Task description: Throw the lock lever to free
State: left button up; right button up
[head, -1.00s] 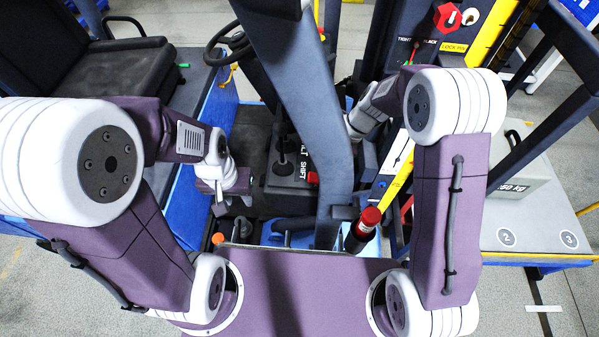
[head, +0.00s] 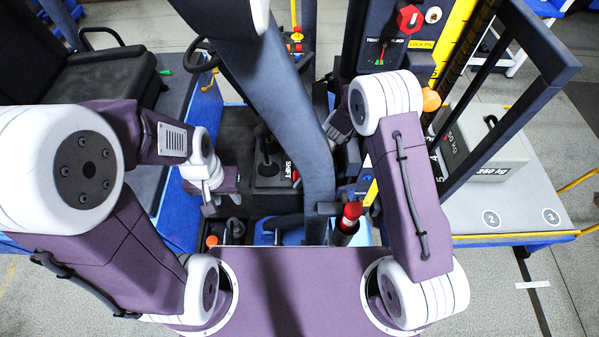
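A red-topped dark lever or handle (head: 351,213) stands upright by the front edge, between the blue-grey column and my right arm. No label shows that it is the lock lever. A black lever (head: 266,152) rises from a dark box lettered SHIFT, and a short black knob (head: 235,226) is nearer me. My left gripper (head: 209,204) hangs left of these levers, apart from them; its finger gap is too small to judge. My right arm bends in from the right, its far end behind the column and its own links; I cannot make out its gripper.
The thick blue-grey column (head: 285,100) blocks the middle. A panel with a red knob (head: 410,18) and a LOCK PIN label (head: 420,44) is at the back right. A grey weight block (head: 487,145) sits on a platform to the right. A black seat (head: 85,65) is at left.

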aim_at(296, 174)
jog(key=shift+d, duration=0.2)
jog(key=c, duration=0.5)
grip_shut()
jog(key=y+b, duration=0.1)
jog(key=b, duration=0.3)
jog(key=y+b, duration=0.2)
jog(key=b, duration=0.2)
jog(key=shift+w+d+f, duration=0.15)
jog(key=shift+d+f, duration=0.05)
jog(key=shift+d, duration=0.2)
jog(key=y+b, duration=0.2)
jog(key=b, duration=0.1)
jog(key=d+y+b, duration=0.1)
jog(key=y+b, duration=0.1)
jog(key=b, duration=0.2)
jog(key=d+r+y+b, duration=0.1)
jog(key=y+b, duration=0.2)
jog(key=shift+d+r, duration=0.1)
jog(key=shift+d, duration=0.1)
jog(key=y+b, duration=0.1)
jog(key=d+y+b, duration=0.1)
jog(key=y+b, duration=0.1)
jog(key=shift+r, duration=0.1)
jog(key=shift+d+r+y+b, duration=0.1)
jog(key=shift+d+y+b, duration=0.1)
jog(key=shift+y+b, duration=0.3)
jog(key=shift+r, duration=0.1)
